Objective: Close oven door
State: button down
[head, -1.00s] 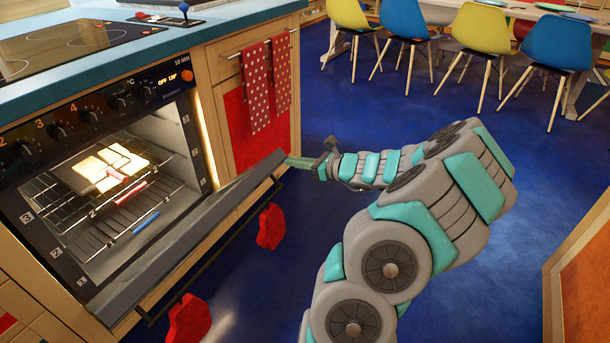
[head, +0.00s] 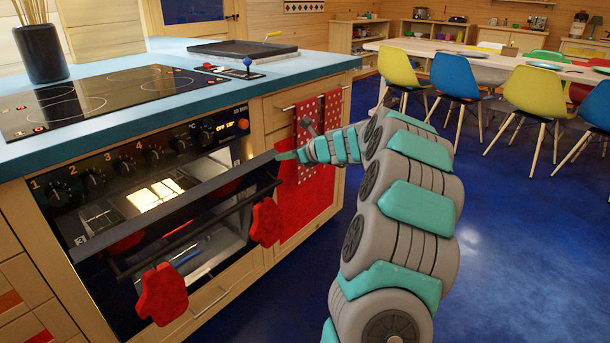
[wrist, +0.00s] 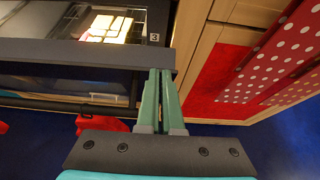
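The oven door (head: 185,215) is partly closed, tilted up in front of the lit oven (head: 100,205). Its dark top edge also crosses the wrist view (wrist: 80,52). The door's handle bar (head: 200,228) runs along its outer face. My gripper (head: 284,156) is at the right end of the door's top edge. In the wrist view, its two green fingers (wrist: 160,85) lie close together, with no object visible between them, and their tips meet or overlap the door edge. Whether they touch it is not clear.
Two red oven mitts (head: 162,294) (head: 266,222) hang at the door's front. Dotted red towels (head: 318,135) hang on the cabinet to the right. The blue counter (head: 310,72) is above. Blue floor (head: 510,230) is open to the right; chairs (head: 455,78) stand beyond.

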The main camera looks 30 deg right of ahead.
aim_at(271, 151)
jog(key=w+a+r, duration=0.2)
jog(key=w, duration=0.7)
jog(key=shift+w+a+r, duration=0.35)
jog(key=shift+a+r, duration=0.05)
jog(key=shift+s, duration=0.1)
jog(key=shift+s+d, duration=0.15)
jog(key=shift+s, duration=0.4)
jog(key=s, duration=0.1)
jog(key=s+d, duration=0.1)
jog(key=s, duration=0.1)
notch_tip(271, 151, up, 10)
jog(key=s, duration=0.2)
jog(key=shift+d+f, duration=0.15)
jog(key=shift+d, duration=0.15)
